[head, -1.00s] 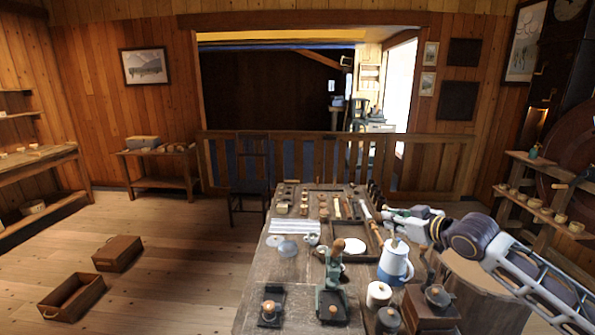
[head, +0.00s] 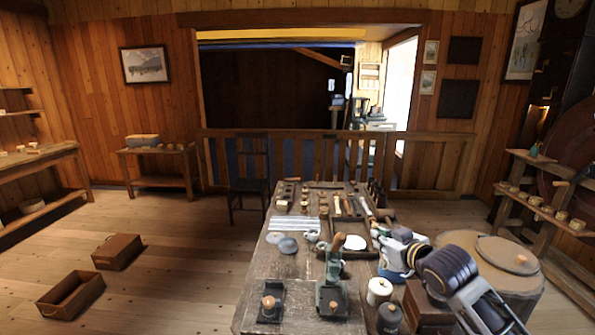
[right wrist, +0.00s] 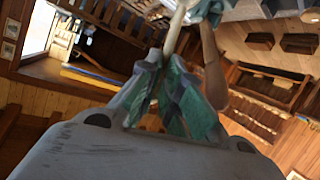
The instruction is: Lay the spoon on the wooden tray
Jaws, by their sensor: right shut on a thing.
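My right gripper (head: 380,233) comes in from the right and is low over the right side of the table, beside the tray. In the right wrist view its green fingers (right wrist: 163,66) are shut on a slim pale handle, which I take for the spoon (right wrist: 177,27). The spoon's bowl end cannot be made out. The wooden tray (head: 373,252) is a dark, rimmed rectangle on the table, with a white round thing (head: 355,242) in or over it. My gripper and arm hide part of its right side. My left gripper is not in view.
A white and blue jug (head: 388,272) stands close to my right gripper, partly hidden. A lidded white jar (head: 379,290) and a green metal stand (head: 333,262) are near the tray. Several small tools crowd the table's far end. The table's left front (head: 262,268) is clearer.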

